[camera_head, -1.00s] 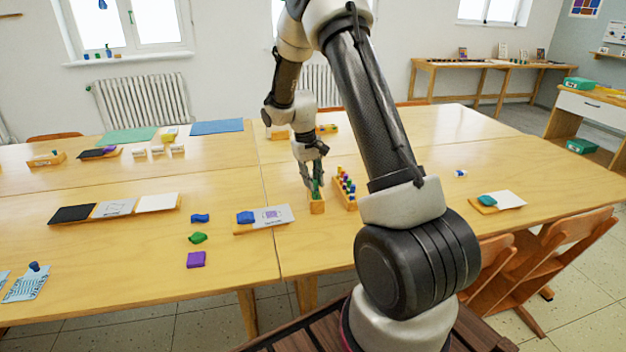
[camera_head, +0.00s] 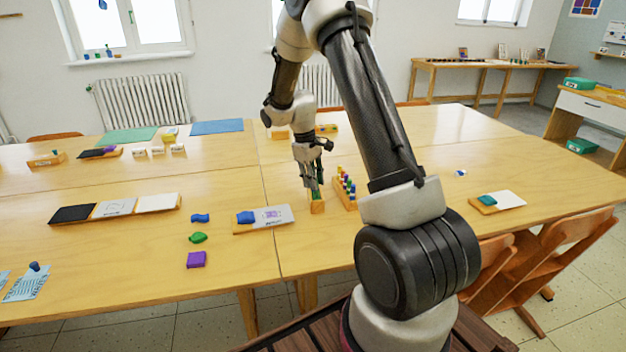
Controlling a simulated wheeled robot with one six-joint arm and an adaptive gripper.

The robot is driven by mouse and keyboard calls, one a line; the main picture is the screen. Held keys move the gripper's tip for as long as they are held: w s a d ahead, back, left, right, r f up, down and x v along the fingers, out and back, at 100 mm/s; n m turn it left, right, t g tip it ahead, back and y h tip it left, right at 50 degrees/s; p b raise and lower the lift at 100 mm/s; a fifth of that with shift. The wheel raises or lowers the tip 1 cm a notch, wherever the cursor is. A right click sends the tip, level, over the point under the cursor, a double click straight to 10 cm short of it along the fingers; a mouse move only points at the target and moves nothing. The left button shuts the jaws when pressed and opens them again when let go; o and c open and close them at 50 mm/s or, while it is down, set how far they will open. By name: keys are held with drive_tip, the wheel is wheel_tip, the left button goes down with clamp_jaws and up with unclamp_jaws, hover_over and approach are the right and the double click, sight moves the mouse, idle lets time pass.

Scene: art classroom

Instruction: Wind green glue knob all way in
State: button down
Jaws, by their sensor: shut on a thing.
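A green glue piece (camera_head: 317,197) stands upright in a small wooden block (camera_head: 317,208) on the table, right of the seam between the table tops. My gripper (camera_head: 316,188) points down over it, with its fingers around the upper part of the green piece, shut on it. The fingers hide most of the knob, so I cannot tell how far in it is wound.
A wooden rack (camera_head: 346,190) with several colored pieces stands close on the right. Blue, green and purple lumps (camera_head: 196,259) lie further left. The table to the right is mostly clear.

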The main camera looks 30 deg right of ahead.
drive_tip(key=c, duration=1.2)
unclamp_jaws()
drive_tip(key=shift+c, duration=0.2)
wheel_tip(320, 180, up, 12)
drive_tip(key=w+a, duration=0.1)
drive_tip(key=shift+a, duration=0.3)
drive_tip(key=shift+f, duration=0.1)
